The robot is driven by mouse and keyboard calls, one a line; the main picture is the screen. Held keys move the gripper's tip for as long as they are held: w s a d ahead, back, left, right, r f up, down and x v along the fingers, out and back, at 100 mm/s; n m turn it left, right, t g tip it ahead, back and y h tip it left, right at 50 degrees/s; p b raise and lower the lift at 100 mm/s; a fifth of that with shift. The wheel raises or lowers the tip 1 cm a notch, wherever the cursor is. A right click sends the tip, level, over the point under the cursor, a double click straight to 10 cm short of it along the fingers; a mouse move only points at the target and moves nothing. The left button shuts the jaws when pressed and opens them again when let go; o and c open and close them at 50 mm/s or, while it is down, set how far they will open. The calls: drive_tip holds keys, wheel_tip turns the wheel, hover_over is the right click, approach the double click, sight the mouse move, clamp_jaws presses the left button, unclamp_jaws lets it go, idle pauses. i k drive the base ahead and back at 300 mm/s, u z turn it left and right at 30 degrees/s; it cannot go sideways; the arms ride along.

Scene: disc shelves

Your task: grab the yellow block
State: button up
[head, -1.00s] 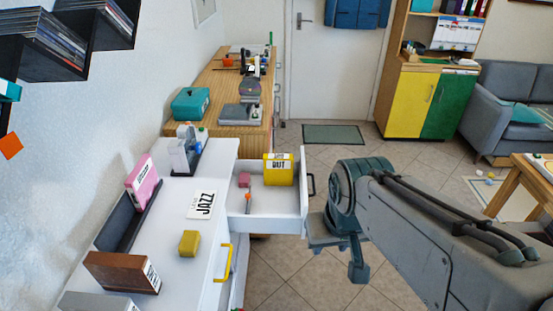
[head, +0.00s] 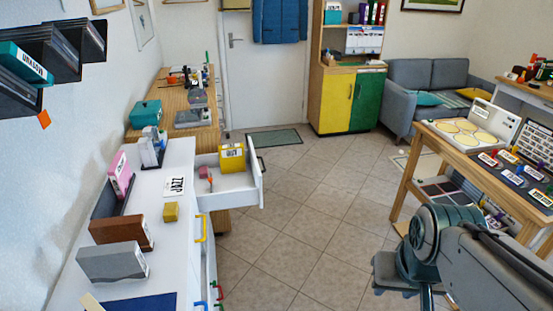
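The yellow block (head: 171,211) sits on the white cabinet top (head: 150,238), near its right edge and in front of the "JAZZ" card (head: 175,186). Nothing touches it. A larger yellow box (head: 232,158) with a label stands in the open drawer (head: 238,186) beyond it. My arm is at the lower right, over the floor and well to the right of the block. My gripper (head: 408,290) hangs at the bottom edge of the head view, partly cut off. Its fingertips are not clear, so I cannot tell whether it is open or shut.
The open drawer juts right from the cabinet, with small pink and orange things inside. A brown box (head: 122,233) and a grey box (head: 112,262) stand left of the block. A wooden table (head: 435,150) with devices is at the right. The floor between is clear.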

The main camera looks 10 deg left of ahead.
sight(233, 157)
drive_tip(key=z, duration=0.2)
drive_tip(key=i, duration=2.5)
drive_tip(key=u, duration=1.35)
drive_tip(key=i, duration=0.85)
drive_tip(key=u, duration=1.2)
drive_tip(key=i, duration=0.25)
drive_tip(key=u, duration=0.15)
